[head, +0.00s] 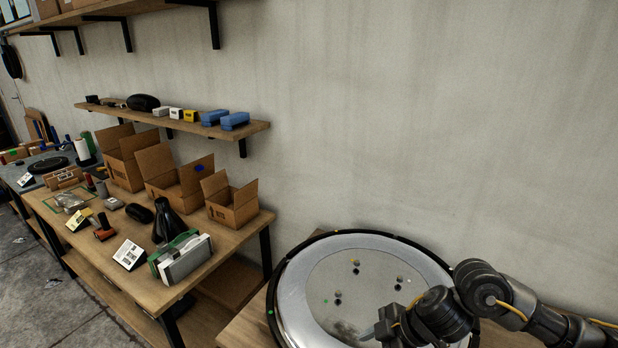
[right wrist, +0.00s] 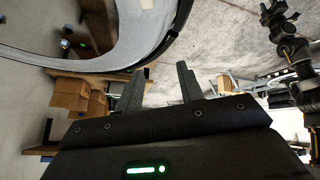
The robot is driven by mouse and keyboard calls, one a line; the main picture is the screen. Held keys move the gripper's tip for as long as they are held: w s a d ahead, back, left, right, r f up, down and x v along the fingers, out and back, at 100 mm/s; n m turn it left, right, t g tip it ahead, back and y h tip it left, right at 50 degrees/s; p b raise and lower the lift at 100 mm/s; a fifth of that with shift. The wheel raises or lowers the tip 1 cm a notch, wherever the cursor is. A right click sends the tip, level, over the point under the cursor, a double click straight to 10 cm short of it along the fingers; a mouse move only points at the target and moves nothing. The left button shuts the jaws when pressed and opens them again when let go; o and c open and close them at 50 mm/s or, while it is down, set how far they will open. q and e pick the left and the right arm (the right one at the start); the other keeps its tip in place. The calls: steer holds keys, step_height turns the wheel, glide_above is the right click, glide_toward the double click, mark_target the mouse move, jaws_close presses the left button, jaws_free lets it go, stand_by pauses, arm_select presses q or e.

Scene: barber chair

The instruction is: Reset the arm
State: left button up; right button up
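My right arm (head: 440,312) comes in from the right in the head view, bent low over a round, silver-rimmed disc (head: 293,290). Its gripper end is hard to make out against the disc and the bottom edge. In the right wrist view the right gripper (right wrist: 157,74) has its two fingers apart, with nothing between them. The disc's pale curved rim (right wrist: 140,45) shows beyond the fingers; I cannot tell whether they touch it. My left gripper is not visible in the head view. A dark jointed arm (right wrist: 285,42) stands at the right of the wrist view.
A wooden workbench (head: 228,236) on the left holds open cardboard boxes (head: 232,208), a black funnel-like item (head: 170,224) and small goods. Shelves (head: 254,128) are fixed to the grey wall (head: 430,110). Open floor (head: 60,300) lies at lower left.

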steer(key=s+a+m+t+y, duration=0.25)
steer(key=a+t, duration=0.25)
steer(key=a, duration=0.4)
steer(key=s+d+f+m+g+h, duration=0.2)
steer(key=s+d+f+m+h, duration=0.35)
steer(key=s+d, duration=0.45)
steer(key=s+d+f+m+g+h, duration=0.2)
steer(key=s+d+f+m+h, duration=0.2)
steer(key=s+d+f+m, duration=0.45)
steer(key=s+f+n+g, duration=0.1)
steer(key=s+f, duration=0.1)
steer(key=f, duration=1.1)
steer(key=s+f+n, duration=0.1)
steer(key=s+f, duration=0.1)
steer(key=f, duration=1)
steer(key=s+d+f+g, duration=0.1)
steer(key=s+d+f, duration=0.2)
steer(key=s+f, duration=1.1)
steer(key=shift+s+d+f, duration=0.15)
steer(key=shift+s+f, duration=0.1)
steer(key=shift+s, duration=0.5)
